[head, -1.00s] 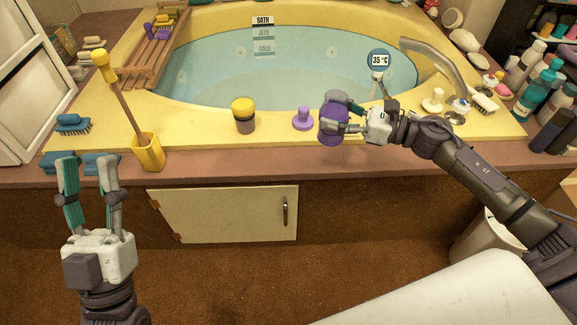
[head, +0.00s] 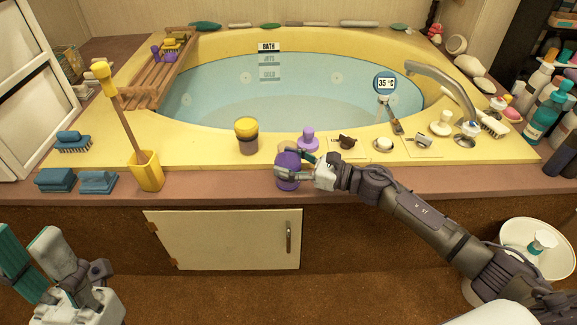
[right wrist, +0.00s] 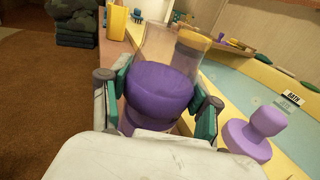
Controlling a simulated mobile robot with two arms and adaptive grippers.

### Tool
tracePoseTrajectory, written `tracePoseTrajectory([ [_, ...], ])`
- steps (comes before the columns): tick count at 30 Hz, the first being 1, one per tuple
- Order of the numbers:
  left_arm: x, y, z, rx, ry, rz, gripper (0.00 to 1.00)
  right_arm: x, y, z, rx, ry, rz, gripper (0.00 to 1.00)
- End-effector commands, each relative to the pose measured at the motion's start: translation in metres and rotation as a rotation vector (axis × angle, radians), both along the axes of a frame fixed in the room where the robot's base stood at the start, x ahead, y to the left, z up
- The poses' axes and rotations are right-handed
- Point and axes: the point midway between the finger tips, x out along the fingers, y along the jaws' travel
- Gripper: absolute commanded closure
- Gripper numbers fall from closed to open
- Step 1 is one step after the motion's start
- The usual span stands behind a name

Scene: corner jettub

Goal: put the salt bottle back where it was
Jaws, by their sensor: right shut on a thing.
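The salt bottle (head: 288,171) is purple in the head view, at the tub's front edge by the brown ledge. In the right wrist view it (right wrist: 158,95) shows purple below a clear upper part. My right gripper (head: 290,165) is shut around it, fingers on both sides. I cannot tell whether its base touches the surface. A purple stopper (head: 308,141) stands on the yellow rim just behind and right of it, also seen in the right wrist view (right wrist: 250,138). My left gripper (head: 35,268) is open and empty at the lower left.
A yellow-lidded jar (head: 246,136) stands on the rim left of the bottle. A yellow cup with a long-handled brush (head: 147,170) is farther left. Tap controls (head: 383,144) line the rim to the right. Blue sponges (head: 98,182) lie on the ledge at left.

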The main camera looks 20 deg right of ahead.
Motion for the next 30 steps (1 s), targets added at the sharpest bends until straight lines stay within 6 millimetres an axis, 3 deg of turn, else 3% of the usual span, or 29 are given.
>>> tracePoseTrajectory([
  [11, 0.001, 0.000, -0.006, 0.001, 0.004, 0.000, 0.60, 0.000, 0.000, -0.005, 0.000, -0.003, 0.000, 0.87],
  [12, 0.001, -0.001, -0.004, 0.002, 0.003, 0.000, 0.60, 0.000, 0.000, -0.004, 0.000, -0.002, 0.000, 0.32],
  [15, 0.001, -0.001, -0.003, 0.002, 0.000, 0.000, 0.60, 0.000, 0.000, -0.004, 0.000, -0.001, 0.000, 0.15],
  [27, 0.001, 0.000, 0.004, 0.001, -0.010, 0.000, 0.60, 0.000, 0.000, 0.001, 0.000, -0.001, 0.000, 0.13],
  [30, 0.000, 0.000, 0.004, -0.001, -0.008, 0.000, 0.60, -0.007, -0.010, -0.001, 0.000, 0.002, -0.002, 0.13],
])
